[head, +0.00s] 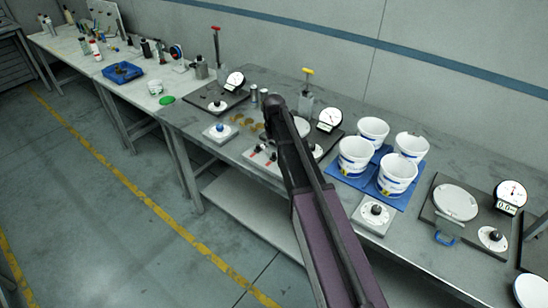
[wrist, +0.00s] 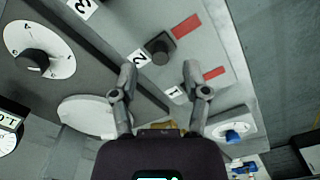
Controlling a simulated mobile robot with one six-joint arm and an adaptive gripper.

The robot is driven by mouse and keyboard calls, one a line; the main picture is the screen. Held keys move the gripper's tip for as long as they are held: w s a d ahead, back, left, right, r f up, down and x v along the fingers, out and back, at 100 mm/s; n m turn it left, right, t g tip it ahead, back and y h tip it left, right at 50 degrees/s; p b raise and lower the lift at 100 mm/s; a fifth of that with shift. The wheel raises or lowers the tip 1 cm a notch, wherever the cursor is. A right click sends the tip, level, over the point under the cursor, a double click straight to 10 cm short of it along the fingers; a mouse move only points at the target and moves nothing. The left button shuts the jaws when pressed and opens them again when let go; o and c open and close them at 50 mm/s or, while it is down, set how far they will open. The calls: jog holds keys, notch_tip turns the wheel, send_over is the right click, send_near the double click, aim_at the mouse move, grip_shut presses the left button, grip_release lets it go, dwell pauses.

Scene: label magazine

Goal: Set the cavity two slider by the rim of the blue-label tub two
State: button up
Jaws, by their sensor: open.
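In the wrist view, the cavity two slider is a black knob (wrist: 160,48) beside the label 2 on a grey panel (wrist: 192,50). A red mark (wrist: 187,27) lies to its right. My gripper (wrist: 158,72) is open, its fingertips apart, with the knob just beyond the gap between them; I cannot tell its height. In the head view my arm hides the gripper and part of the panel (head: 250,164). White tubs with blue on their labels, such as the front left tub (head: 354,157), stand on a blue tray (head: 345,178). I cannot tell which is tub two.
A round white plate (wrist: 85,116) and a dial with a black knob (wrist: 36,58) lie left of the panel in the wrist view. A blue-knobbed box (wrist: 232,133) is at the right. In the head view, a scale plate (head: 455,202) is right of the tubs.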

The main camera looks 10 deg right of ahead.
aim_at(274, 156)
jog(key=shift+f+b, duration=1.05)
jog(key=shift+f, duration=0.25)
grip_shut()
